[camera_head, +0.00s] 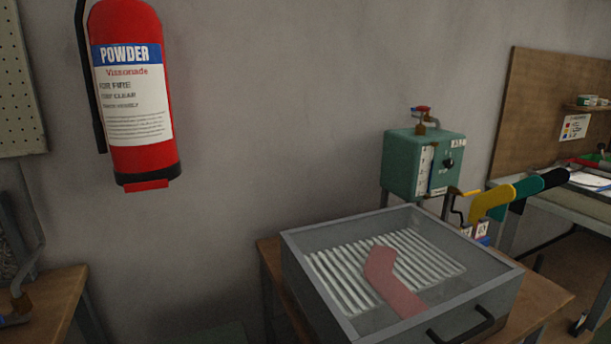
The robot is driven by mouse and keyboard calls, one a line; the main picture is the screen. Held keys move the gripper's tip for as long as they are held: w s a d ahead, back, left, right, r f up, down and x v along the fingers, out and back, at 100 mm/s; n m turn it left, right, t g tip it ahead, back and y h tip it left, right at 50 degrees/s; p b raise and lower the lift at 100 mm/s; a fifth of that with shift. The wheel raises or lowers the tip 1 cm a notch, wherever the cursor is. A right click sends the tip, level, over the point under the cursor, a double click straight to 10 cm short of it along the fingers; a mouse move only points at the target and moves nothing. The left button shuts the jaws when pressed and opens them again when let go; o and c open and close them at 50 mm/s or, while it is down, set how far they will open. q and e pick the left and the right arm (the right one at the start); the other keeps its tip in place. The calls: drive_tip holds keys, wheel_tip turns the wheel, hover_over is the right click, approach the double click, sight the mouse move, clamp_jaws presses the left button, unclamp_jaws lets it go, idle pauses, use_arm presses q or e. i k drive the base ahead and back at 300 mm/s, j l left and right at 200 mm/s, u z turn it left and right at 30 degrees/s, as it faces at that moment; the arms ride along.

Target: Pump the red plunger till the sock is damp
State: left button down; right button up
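A pink sock (390,280) lies on a slatted rack (335,283) inside a grey metal box (316,292) with a black handle on its front. The sock is bent at the heel. I cannot tell from its surface whether it is damp. A green box (400,163) with a gauge and a black knob stands behind, at the right. A small red handle (421,109) sits on a brass fitting on its top. I cannot tell whether this handle is the plunger. Neither of my grippers is in view.
The grey box stands on a wooden table (550,296). Yellow, green and black sock-shaped forms (493,202) stand to its right. A red fire extinguisher (135,90) hangs on the wall at the left. Another wooden table (55,300) is at the lower left.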

sight(422, 109)
drive_tip(key=l+u, duration=0.25)
drive_tip(key=u, duration=0.2)
drive_tip(key=l+u, duration=0.3)
drive_tip(key=u, duration=0.15)
drive_tip(key=l+u, duration=0.1)
drive_tip(key=l, duration=0.35)
drive_tip(key=k+l, duration=0.15)
drive_tip(key=l, duration=0.3)
drive_tip(key=l+u, duration=0.15)
drive_tip(key=l, duration=0.35)
drive_tip(key=k+l, duration=0.2)
drive_tip(key=l, duration=0.2)
drive_tip(key=i+l+u, duration=0.05)
